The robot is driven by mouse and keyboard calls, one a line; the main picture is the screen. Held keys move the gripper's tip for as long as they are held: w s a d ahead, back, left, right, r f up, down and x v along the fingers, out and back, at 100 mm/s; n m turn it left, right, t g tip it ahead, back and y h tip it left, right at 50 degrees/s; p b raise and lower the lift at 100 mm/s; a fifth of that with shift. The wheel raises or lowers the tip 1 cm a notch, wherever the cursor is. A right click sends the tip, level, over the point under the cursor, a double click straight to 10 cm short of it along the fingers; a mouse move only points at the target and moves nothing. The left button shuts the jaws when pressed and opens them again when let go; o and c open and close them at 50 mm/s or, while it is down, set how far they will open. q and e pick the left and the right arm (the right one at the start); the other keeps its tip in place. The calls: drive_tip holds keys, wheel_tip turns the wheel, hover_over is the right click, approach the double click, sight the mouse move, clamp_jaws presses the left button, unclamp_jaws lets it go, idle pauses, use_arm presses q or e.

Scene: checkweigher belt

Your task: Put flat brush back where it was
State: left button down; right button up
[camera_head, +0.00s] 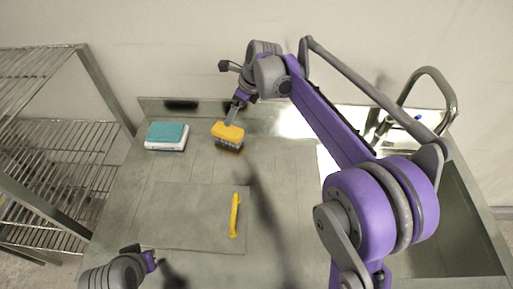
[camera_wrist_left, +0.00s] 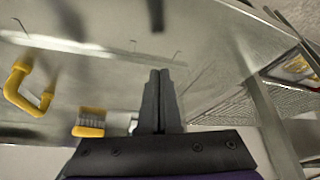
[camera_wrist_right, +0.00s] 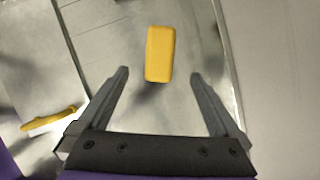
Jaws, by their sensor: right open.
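The flat brush (camera_head: 228,131) has a yellow block top and grey bristles. It is on the grey worktop towards the back, bristles down. My right gripper (camera_head: 234,112) is just above and behind it. In the right wrist view the yellow top (camera_wrist_right: 159,52) lies ahead, in line with the gap between the open fingers, with nothing gripped. The brush also shows in the left wrist view (camera_wrist_left: 89,122). My left gripper (camera_wrist_left: 160,75) has its fingers together and empty, low at the front left in the head view (camera_head: 151,260).
A teal-and-white block (camera_head: 167,136) sits left of the brush. A flat panel (camera_head: 190,215) with a yellow handle (camera_head: 235,215) lies in front. A wire rack (camera_head: 60,130) stands at left; a sink (camera_head: 450,235) with a tap (camera_head: 430,75) is at right.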

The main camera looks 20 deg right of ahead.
drive_tip(key=s+d+f+n+h, duration=0.1)
drive_tip(key=s+f+n, duration=0.2)
drive_tip(key=s+n, duration=0.5)
drive_tip(key=s+f+n+t+h, duration=0.1)
drive_tip(key=s+f+n, duration=0.2)
drive_tip(key=s+n, duration=0.6)
drive_tip(key=s+d+f+n+t+h, duration=0.1)
drive_tip(key=s+f+n, duration=0.2)
drive_tip(key=s+n, duration=0.6)
drive_tip(key=shift+s+d+f, duration=0.1)
drive_tip(key=shift+s+d, duration=0.05)
drive_tip(key=shift+s, duration=0.9)
drive_tip(key=shift+s+d, duration=0.15)
drive_tip(key=shift+s, duration=0.9)
drive_tip(key=shift+s+f+n, duration=0.2)
drive_tip(key=shift+n, duration=0.3)
drive_tip(key=shift+d, duration=0.1)
